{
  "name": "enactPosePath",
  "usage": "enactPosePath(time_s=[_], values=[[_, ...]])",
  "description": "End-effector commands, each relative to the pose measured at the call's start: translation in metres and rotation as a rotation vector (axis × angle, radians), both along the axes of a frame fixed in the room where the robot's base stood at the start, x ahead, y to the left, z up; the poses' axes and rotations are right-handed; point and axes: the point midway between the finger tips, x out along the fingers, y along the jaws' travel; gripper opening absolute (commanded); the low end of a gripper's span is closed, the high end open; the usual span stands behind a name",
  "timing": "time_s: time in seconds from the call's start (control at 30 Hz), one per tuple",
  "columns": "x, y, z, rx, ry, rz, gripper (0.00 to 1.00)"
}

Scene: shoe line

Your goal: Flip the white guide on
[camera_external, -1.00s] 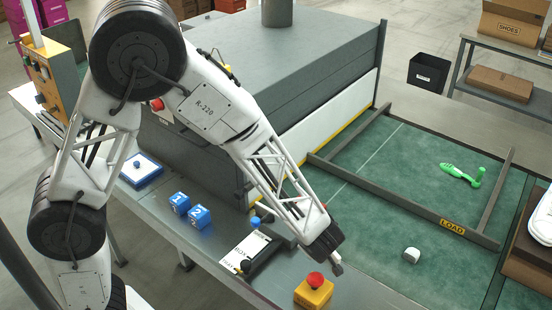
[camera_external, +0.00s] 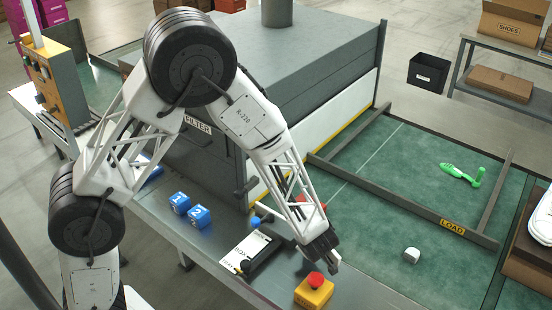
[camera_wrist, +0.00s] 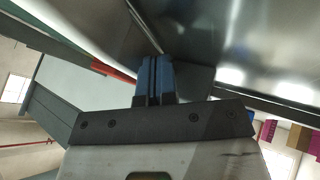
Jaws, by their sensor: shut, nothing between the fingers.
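A black switch box (camera_external: 265,254) with a blue knob (camera_external: 255,222) by its far end lies on the grey bench, beside a white lettered card (camera_external: 243,252). The lettering is too small to read surely, so I cannot tell whether this is the white guide's switch. My gripper (camera_external: 335,259) is shut and empty, right of the switch box and just above and behind the red button. In the wrist view my shut fingers (camera_wrist: 153,78) point up the picture at grey metal surfaces; no switch is clear there.
A yellow box (camera_external: 313,293) with a red button stands close below my gripper. Two blue numbered blocks (camera_external: 189,211) are on the bench at left. The large grey machine (camera_external: 280,80) rises behind. A dark frame (camera_external: 410,211) and a green shoe-shaped piece (camera_external: 462,174) lie on the mat.

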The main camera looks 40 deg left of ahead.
Motion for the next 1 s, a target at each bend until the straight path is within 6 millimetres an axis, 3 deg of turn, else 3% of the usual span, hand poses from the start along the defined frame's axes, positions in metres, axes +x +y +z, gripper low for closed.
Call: enactPosePath(time_s=[0.27,0.47,1.0], values=[[0.002,0.000,0.000,0.000,0.000,0.000,0.00],[0.020,0.000,0.000,-0.001,-0.002,0.002,0.00],[0.139,0.000,0.007,-0.001,-0.012,0.000,0.00]])
